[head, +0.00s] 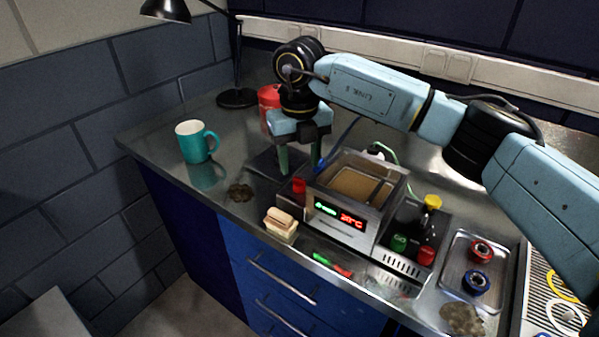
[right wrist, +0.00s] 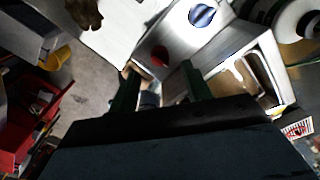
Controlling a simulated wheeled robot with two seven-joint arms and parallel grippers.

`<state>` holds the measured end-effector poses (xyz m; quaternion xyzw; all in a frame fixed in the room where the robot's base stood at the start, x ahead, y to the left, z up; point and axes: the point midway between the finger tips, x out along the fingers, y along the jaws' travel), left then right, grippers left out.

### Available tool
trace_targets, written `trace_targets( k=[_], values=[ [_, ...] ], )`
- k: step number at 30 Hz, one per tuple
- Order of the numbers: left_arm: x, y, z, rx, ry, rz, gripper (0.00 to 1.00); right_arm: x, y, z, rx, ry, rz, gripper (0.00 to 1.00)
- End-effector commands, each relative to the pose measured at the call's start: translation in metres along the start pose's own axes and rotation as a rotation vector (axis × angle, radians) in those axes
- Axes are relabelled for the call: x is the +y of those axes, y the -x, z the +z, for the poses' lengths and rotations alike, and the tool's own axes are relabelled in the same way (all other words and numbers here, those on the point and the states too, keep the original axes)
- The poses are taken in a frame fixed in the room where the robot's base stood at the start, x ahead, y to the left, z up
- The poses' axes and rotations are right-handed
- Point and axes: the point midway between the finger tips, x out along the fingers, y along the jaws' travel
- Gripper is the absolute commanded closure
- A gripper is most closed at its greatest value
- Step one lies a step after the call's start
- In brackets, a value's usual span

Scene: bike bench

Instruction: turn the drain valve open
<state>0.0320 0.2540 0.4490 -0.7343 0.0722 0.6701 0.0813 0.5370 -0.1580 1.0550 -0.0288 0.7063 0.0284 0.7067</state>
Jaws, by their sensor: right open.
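A steel tank unit (head: 335,221) with a lit green and red display stands on the bench, its basin holding brownish liquid. On its left side are a red valve handle (head: 299,186) and, further back, a blue one (head: 321,165). In the right wrist view the red handle (right wrist: 160,57) lies ahead between the fingers, and the blue handle (right wrist: 203,14) is above right. No label shows which is the drain valve. My right gripper (head: 299,163) is open, pointing down beside the tank's left side; its fingers also show in the wrist view (right wrist: 158,80). They look empty. My left gripper is out of view.
A teal mug (head: 192,142) and a black lamp stand (head: 237,97) are at the left. A red can (head: 269,100) stands behind my gripper. A brush (head: 281,224) lies in front of the tank. A metal tray (head: 460,267) with small wheels is at the right.

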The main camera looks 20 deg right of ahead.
Motion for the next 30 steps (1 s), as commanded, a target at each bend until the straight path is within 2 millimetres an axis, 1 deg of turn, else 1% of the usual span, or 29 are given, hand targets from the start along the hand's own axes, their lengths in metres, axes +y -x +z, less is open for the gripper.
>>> trace_targets(
  k=[1, 6, 9, 12, 16, 26, 29, 30],
  values=[
    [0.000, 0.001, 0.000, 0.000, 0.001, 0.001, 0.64, 0.000, 0.014, 0.001, -0.005, 0.000, 0.001, 0.51],
    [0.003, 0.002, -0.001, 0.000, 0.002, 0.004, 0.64, 0.000, 0.050, 0.001, -0.003, -0.002, 0.001, 0.51],
    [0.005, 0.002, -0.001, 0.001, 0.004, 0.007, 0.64, 0.000, 0.066, 0.001, -0.003, -0.002, 0.000, 0.51],
    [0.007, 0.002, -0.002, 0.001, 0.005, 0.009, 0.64, 0.001, 0.077, 0.000, -0.002, 0.000, 0.001, 0.51],
    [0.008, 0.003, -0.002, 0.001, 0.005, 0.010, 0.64, 0.000, 0.083, 0.000, 0.000, 0.000, 0.000, 0.51],
    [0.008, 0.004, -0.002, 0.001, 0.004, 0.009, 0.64, 0.000, 0.085, 0.000, 0.000, -0.001, 0.001, 0.51],
    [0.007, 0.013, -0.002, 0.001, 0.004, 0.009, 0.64, 0.000, 0.094, 0.000, 0.000, -0.001, 0.001, 0.51],
    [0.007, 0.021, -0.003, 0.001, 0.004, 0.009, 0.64, 0.000, 0.102, 0.000, 0.000, -0.001, 0.001, 0.51]
  ],
)
